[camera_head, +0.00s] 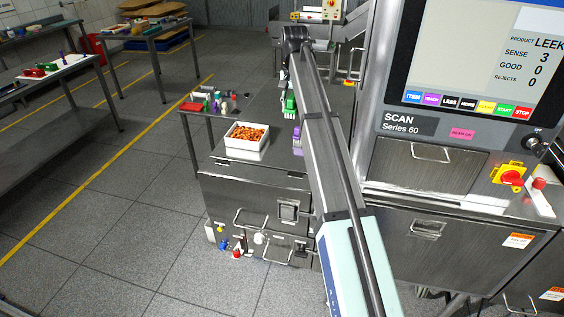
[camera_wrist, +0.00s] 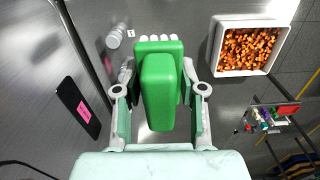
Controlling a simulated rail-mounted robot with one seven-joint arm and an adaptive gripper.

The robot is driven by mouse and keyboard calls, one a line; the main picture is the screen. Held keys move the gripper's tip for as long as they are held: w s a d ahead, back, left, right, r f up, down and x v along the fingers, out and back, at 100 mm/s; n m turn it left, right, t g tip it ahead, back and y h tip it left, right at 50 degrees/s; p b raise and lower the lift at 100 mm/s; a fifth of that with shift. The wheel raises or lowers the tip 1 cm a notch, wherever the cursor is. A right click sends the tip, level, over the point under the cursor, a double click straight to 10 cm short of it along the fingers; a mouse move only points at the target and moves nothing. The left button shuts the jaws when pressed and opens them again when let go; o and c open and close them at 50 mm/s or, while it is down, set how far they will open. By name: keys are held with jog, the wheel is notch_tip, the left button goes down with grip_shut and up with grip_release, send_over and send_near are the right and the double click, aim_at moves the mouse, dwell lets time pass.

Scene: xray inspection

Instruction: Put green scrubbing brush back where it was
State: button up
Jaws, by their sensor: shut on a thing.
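The green scrubbing brush (camera_wrist: 158,88) fills the middle of the wrist view, with a row of pale bristle tufts at its far end. My gripper (camera_wrist: 160,98) is shut on it, one grey finger on each side of its body. In the head view the brush (camera_head: 289,105) shows as a small green shape beside my arm, over the steel cabinet top. My arm hides part of the gripper there. I cannot tell whether the brush touches a surface.
A white tray (camera_head: 247,153) of orange-brown pieces stands on the steel cabinet, left of the brush. A purple object (camera_head: 297,137) is near my arm. A side table (camera_head: 193,107) holds several bottles. The scanner (camera_head: 430,160) stands at right. Clear bottles (camera_wrist: 115,38) lie near the brush.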

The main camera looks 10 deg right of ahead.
aim_at(291, 159)
jog(key=shift+w, duration=0.3)
jog(key=shift+f, duration=0.35)
notch_tip(291, 159, down, 19)
jog(key=p, duration=0.5)
jog(key=shift+r, duration=0.15)
jog(key=shift+f, duration=0.2)
jog(key=o, duration=1.1)
notch_tip(291, 159, up, 12)
jog(key=b, duration=0.3)
jog(key=shift+r, duration=0.2)
